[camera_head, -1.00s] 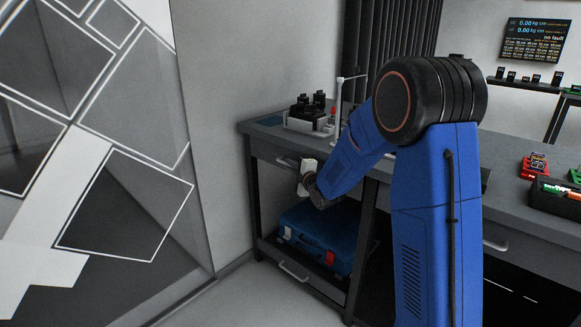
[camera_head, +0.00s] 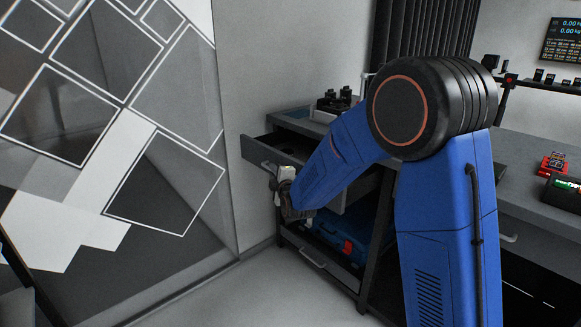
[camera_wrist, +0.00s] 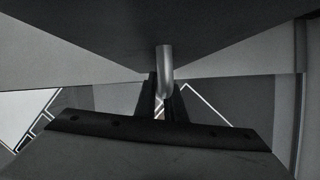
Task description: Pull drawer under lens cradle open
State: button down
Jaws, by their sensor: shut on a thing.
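The drawer (camera_head: 262,154) is under the left end of the workbench, below the lens cradle (camera_head: 336,104). It stands pulled out, with its front panel away from the bench and part of its dark inside showing. My gripper (camera_head: 272,170) is at the drawer front, shut on the drawer handle. In the wrist view the metal handle (camera_wrist: 165,70) runs down between the two dark fingers (camera_wrist: 167,98). My blue arm hides the right part of the drawer and some of the lens cradle.
A blue case (camera_head: 340,236) with red latches lies on the lower shelf, under the open drawer. A lower handle (camera_head: 312,260) is below it. A red device (camera_head: 553,163) and a black bin (camera_head: 563,193) stand on the bench at right. A patterned glass panel (camera_head: 150,180) stands at left.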

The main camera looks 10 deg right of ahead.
jog(key=s+a, duration=0.7)
jog(key=a, duration=0.3)
jog(key=shift+s, duration=0.2)
jog(key=shift+f, duration=0.1)
jog(key=c, duration=1.8)
grip_release()
jog(key=shift+c, duration=0.2)
jog(key=v, duration=1.7)
jog(key=shift+s, duration=0.2)
